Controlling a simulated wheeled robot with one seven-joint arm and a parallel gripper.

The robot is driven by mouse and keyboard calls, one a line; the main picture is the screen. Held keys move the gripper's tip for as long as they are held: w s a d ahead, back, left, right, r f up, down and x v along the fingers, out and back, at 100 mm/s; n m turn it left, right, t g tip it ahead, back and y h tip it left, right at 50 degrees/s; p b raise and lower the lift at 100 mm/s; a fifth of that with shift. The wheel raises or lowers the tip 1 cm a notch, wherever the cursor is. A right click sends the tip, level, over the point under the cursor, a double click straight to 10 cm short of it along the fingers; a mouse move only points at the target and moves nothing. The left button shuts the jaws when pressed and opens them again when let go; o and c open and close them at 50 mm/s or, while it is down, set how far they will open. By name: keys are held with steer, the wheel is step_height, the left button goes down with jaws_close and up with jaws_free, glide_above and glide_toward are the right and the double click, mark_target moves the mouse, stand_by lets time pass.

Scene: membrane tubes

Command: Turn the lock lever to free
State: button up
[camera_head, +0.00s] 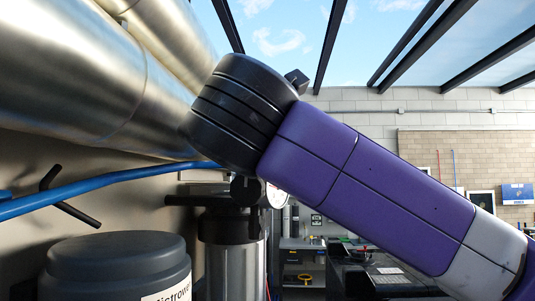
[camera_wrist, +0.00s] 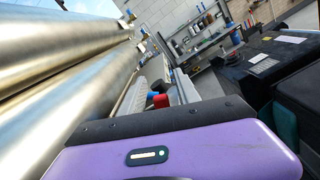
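I cannot pick out the lock lever for sure. A black bent rod (camera_head: 70,208) sticks out near the beige wall at the left of the head view, below and behind a blue pipe; it may be a handle. My purple arm with its black joint crosses the head view, and my gripper's fingers do not show there. Beyond that edge are a small red part (camera_wrist: 161,101) and a blue part (camera_wrist: 152,95), too small to identify.
Large metal tubes (camera_head: 75,85) run along the upper left and also fill the left of the wrist view (camera_wrist: 60,85). A blue pipe (camera_head: 100,182) crosses below them. A dark-lidded container (camera_head: 115,250) and a metal canister (camera_head: 232,265) stand below. Workbenches are farther back.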

steer(key=s+b, duration=0.2)
steer(key=s, duration=0.5)
steer(key=shift+s+b, duration=0.35)
steer(key=shift+s, duration=0.05)
steer(key=shift+a, duration=0.1)
